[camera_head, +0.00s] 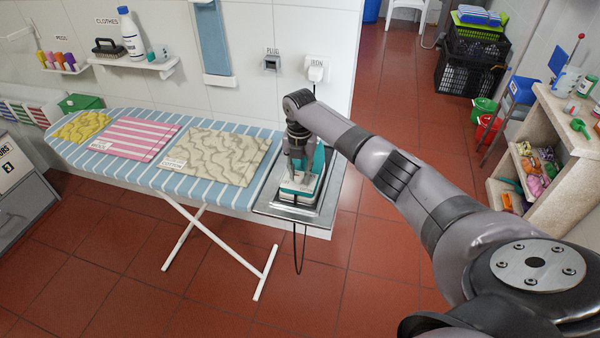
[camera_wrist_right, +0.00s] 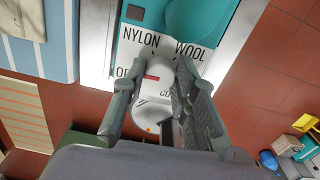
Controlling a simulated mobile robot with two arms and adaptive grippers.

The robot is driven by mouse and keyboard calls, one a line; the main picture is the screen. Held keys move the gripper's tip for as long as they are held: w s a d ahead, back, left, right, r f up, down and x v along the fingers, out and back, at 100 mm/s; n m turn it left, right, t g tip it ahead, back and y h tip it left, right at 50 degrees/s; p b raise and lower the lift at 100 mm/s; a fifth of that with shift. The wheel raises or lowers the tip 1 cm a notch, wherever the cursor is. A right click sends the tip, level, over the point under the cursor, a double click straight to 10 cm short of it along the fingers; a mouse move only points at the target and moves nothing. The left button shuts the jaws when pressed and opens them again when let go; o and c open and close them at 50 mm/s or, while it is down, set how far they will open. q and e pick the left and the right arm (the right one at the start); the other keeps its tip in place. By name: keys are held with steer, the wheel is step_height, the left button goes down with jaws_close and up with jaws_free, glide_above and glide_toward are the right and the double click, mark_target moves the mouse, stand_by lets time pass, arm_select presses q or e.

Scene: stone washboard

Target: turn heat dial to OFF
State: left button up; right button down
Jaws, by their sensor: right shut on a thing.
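The teal and white iron (camera_head: 302,186) stands on the metal rest at the right end of the ironing board. My right gripper (camera_head: 298,160) reaches down onto it from above and hides part of it. In the right wrist view, the white round heat dial (camera_wrist_right: 160,71) sits between the two fingers of my right gripper (camera_wrist_right: 155,80), which is shut on it. A short red mark shows on the dial, on the side of a partly hidden label starting "O". NYLON and WOOL labels (camera_wrist_right: 190,52) show above, and another label is mostly covered. My left gripper is out of view.
The ironing board (camera_head: 120,172) carries a yellow, a pink striped and a beige patterned cloth (camera_head: 222,155). A dark cord hangs from the metal rest (camera_head: 325,211). A wall plug (camera_head: 316,70) is behind. A stone washboard unit (camera_head: 555,125) stands right, with open floor between.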

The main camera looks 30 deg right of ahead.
mark_target(300, 175)
steer(key=shift+n, duration=1.1)
steer(key=c, duration=1.3)
jaws_free()
step_height(300, 175, up, 12)
